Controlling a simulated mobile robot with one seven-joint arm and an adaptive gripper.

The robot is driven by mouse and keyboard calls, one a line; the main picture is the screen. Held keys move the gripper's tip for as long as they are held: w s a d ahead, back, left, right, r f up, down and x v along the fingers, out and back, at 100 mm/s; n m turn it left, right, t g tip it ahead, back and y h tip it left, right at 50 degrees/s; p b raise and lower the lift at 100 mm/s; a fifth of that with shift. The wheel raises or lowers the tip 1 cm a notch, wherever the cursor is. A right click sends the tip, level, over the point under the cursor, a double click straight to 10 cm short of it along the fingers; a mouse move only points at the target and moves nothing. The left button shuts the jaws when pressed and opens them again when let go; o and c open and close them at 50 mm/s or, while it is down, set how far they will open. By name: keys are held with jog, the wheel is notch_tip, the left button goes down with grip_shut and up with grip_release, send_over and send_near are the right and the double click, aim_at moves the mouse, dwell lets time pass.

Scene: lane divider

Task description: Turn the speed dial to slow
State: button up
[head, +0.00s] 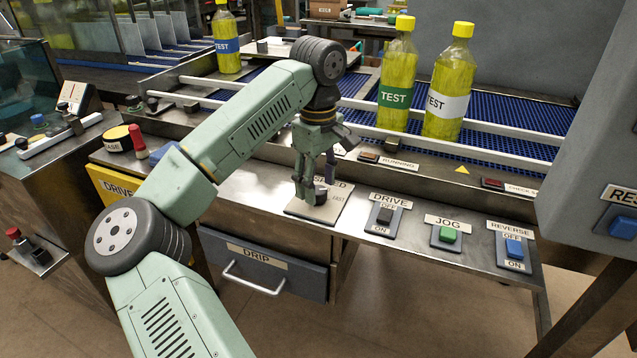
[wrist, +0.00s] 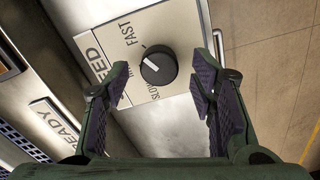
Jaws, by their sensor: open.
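The speed dial (wrist: 158,66) is a round black knob on a pale plate (wrist: 187,30) in the wrist view. Its white pointer mark faces the upper left, toward the plate's lettered side between FAST and SLOW. FAST is printed above and left of the knob, SLOW below and left. My gripper (wrist: 160,88) is open, with one padded finger on each side of the knob's lower part, and no contact shows. In the head view my gripper (head: 315,193) points down over the speed plate (head: 300,209), and the dial (head: 321,198) shows partly between the fingers.
Right of the speed plate are the DRIVE switch (head: 384,215), green JOG button (head: 447,234) and blue REVERSE switch (head: 514,249). A RUNNING lamp (head: 369,156) sits behind. Yellow TEST bottles (head: 449,90) stand on the blue conveyor (head: 545,150). The DRIP drawer (head: 265,265) is below.

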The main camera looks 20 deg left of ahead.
jog(key=shift+f, duration=0.7)
jog(key=shift+c, duration=0.5)
jog(key=c, duration=1)
